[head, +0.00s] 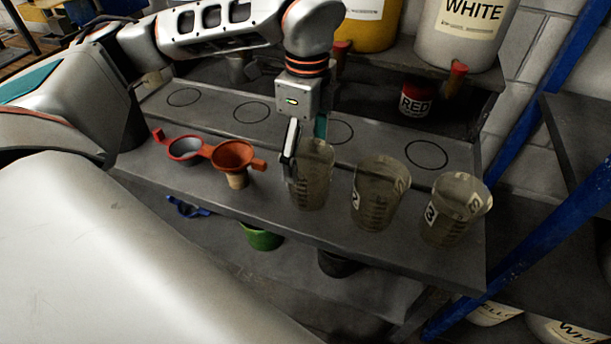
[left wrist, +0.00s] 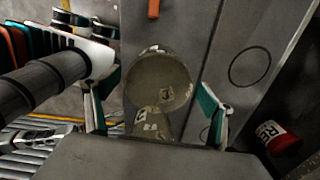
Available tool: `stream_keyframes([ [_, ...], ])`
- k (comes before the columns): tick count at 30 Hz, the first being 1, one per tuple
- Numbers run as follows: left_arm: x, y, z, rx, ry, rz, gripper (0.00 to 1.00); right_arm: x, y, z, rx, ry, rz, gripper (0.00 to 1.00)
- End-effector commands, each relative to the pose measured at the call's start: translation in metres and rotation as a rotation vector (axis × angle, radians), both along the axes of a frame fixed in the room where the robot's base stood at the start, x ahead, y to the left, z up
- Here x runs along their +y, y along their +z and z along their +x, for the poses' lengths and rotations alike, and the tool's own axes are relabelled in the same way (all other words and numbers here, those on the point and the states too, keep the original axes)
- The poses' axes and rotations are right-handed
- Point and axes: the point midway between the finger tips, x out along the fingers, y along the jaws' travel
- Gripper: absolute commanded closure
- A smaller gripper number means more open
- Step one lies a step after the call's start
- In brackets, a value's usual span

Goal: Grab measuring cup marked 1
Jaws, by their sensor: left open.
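Three translucent grey-brown measuring cups stand in a row along the front of the dark shelf. The leftmost cup (head: 315,185) has its number hidden or unreadable; the others are marked 2 (head: 377,200) and 3 (head: 450,215). My left gripper (head: 305,150) is open and points down at the leftmost cup. One finger is in front of it and the teal-padded one behind. In the left wrist view this cup (left wrist: 158,82) lies between the two open fingers (left wrist: 160,95), with no clear contact visible. Another cup (left wrist: 150,124) shows just below it. My right gripper is not in view.
Red (head: 185,150) and orange (head: 233,156) funnels stand left of the cups. Behind are circle outlines on the shelf (head: 200,120), a RED can (head: 417,99) and a WHITE container (head: 465,35). A blue post (head: 530,130) is at right.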

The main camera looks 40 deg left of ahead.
Motion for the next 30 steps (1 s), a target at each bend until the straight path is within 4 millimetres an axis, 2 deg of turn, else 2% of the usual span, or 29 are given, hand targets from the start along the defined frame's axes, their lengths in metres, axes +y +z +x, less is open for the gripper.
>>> stream_keyframes([
  [13,-0.005,-0.054,-0.001,0.004,-0.004,-0.003,0.17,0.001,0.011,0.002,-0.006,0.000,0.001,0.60],
  [22,-0.005,-0.060,-0.001,0.002,-0.004,-0.002,0.17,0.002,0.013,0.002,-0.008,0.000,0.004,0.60],
  [23,-0.005,-0.060,-0.001,0.002,-0.004,-0.002,0.20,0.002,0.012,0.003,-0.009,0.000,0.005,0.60],
  [27,-0.005,-0.060,-0.001,0.002,-0.004,-0.003,0.56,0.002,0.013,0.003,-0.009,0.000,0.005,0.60],
  [30,-0.005,-0.060,-0.001,0.002,-0.004,-0.003,0.58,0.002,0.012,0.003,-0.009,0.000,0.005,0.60],
])
